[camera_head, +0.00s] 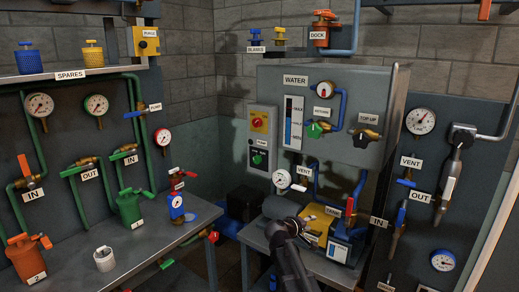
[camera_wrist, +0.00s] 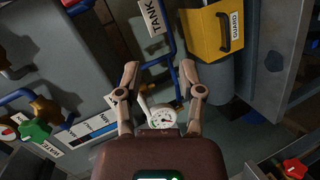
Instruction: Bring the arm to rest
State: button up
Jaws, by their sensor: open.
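In the wrist view my gripper (camera_wrist: 159,76) has its two fingers spread wide apart, with nothing held between them. A white round gauge (camera_wrist: 162,117) shows between the finger bases, apart from the fingertips. In the head view my dark arm (camera_head: 289,262) reaches up from the bottom edge towards the bench in front of the water panel (camera_head: 338,82). Its end is beside the yellow guard box (camera_head: 318,218); the fingers cannot be made out there. The guard box (camera_wrist: 215,36) also shows beyond the right finger in the wrist view.
A blue unit labelled TANK (camera_head: 340,246) stands close right of my arm. The gauge labelled VENT (camera_head: 282,179) and blue pipes are just above.

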jog(key=s+d+f+m+g+y+p, duration=0.1)
jog(key=s+d+f+m+g+y, duration=0.15)
jog(key=s, duration=0.35)
jog(key=s+d+f+m+g+y+p, duration=0.1)
jog(key=s+f+m+g+y+p, duration=0.15)
jog(key=s, duration=0.45)
jog(key=s+a+g+y+p, duration=0.1)
jog(key=s+a+g+y, duration=0.1)
jog(key=s, duration=0.5)
jog(key=s+a+f+m+g+y+p, duration=0.1)
jog(key=s+a+g+y, duration=0.1)
jog(key=s, duration=0.4)
jog(key=shift+s+a+f+g+y, duration=0.2)
jog(key=shift+s+a+g+y, duration=0.2)
jog(key=shift+y, duration=0.4)
jog(key=shift+w, duration=0.1)
jog(key=shift+o, duration=0.5)
